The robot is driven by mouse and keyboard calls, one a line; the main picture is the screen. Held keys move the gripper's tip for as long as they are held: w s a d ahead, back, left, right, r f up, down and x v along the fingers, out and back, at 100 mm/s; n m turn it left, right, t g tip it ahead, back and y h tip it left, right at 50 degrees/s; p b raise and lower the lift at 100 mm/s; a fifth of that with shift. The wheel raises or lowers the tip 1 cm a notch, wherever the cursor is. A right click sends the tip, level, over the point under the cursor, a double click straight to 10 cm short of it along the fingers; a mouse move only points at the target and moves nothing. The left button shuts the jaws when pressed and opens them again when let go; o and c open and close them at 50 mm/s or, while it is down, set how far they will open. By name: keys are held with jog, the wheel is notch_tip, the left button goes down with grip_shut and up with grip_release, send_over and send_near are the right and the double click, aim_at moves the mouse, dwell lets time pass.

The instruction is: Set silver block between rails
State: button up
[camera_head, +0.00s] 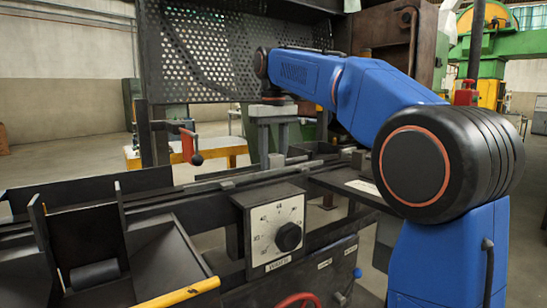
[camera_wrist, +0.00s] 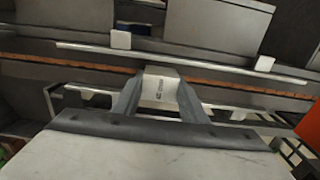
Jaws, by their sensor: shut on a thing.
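My gripper (camera_head: 273,152) points down over the far part of the black machine bed in the head view. It also shows in the wrist view (camera_wrist: 160,88), with its two grey fingers shut on the silver block (camera_wrist: 161,85), a pale piece with small dark print. In the head view the block is small and hard to make out between the fingertips. A thin light rail (camera_wrist: 200,66) crosses the wrist view beyond the block. Another pale rail (camera_wrist: 225,106) runs on the near side, partly hidden by the fingers. I cannot tell whether the block touches the bed.
A control box with a dial (camera_head: 275,235) stands at the bed's front. A perforated black panel (camera_head: 220,55) rises behind the arm. A red-handled lever (camera_head: 189,147) stands left of the gripper. An orange-brown strip (camera_wrist: 95,66) runs along the bed. White blocks (camera_wrist: 121,40) sit on the far rail.

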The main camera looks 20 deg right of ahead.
jog(key=shift+f, duration=0.2)
jog(key=o, duration=1.3)
jog(key=shift+r, duration=3.75)
jog(key=shift+s, duration=0.1)
